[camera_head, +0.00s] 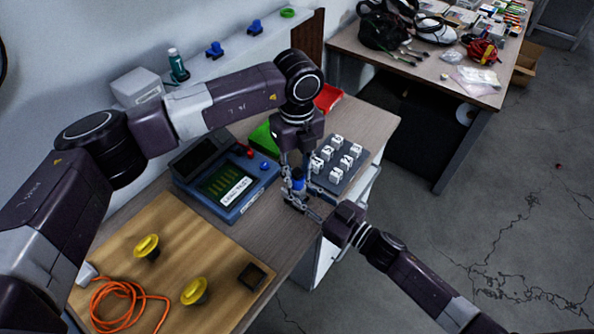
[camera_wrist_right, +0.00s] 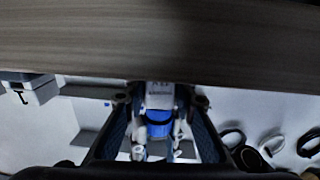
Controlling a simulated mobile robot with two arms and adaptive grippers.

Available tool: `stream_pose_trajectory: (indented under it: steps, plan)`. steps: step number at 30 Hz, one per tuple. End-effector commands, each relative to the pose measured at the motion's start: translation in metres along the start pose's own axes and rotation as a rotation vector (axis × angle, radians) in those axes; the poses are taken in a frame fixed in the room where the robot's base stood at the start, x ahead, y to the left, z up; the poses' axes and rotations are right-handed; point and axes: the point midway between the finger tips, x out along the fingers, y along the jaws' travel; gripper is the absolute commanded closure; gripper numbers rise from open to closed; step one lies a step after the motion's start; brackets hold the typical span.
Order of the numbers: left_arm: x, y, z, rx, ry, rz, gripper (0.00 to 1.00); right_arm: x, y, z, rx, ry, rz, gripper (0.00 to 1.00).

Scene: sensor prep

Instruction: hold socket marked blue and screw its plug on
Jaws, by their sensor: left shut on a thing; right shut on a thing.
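A small upright assembly stands between my two grippers above the front edge of the bench. Its blue plug (camera_head: 298,184) is in the head view, and the blue part shows in the right wrist view (camera_wrist_right: 160,125). A white labelled socket (camera_wrist_right: 160,92) meets it. My left gripper (camera_head: 297,178) comes down from above and is shut on the blue plug. My right gripper (camera_head: 297,200) reaches in from the right and is shut on the socket; its fingers (camera_wrist_right: 160,115) flank it. Whether the plug is fully seated cannot be told.
A grey tray (camera_head: 326,185) with several marked white cubes is close behind right. A blue tester (camera_head: 236,203) stands left. A wooden board (camera_head: 170,222) carries yellow knobs (camera_head: 146,247) and orange cable (camera_head: 118,290). A cluttered table (camera_head: 430,70) is farther back.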

Motion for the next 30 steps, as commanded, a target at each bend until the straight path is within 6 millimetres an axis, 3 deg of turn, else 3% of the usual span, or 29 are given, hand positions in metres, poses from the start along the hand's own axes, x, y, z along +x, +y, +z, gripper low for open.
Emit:
stream_pose_trajectory:
  steps: [30]
  plan:
    - [0.0006,0.0001,0.0009,1.829,-0.001,0.001,1.00,-0.0001,0.0001,0.0002,0.000,0.000,0.000,1.00]
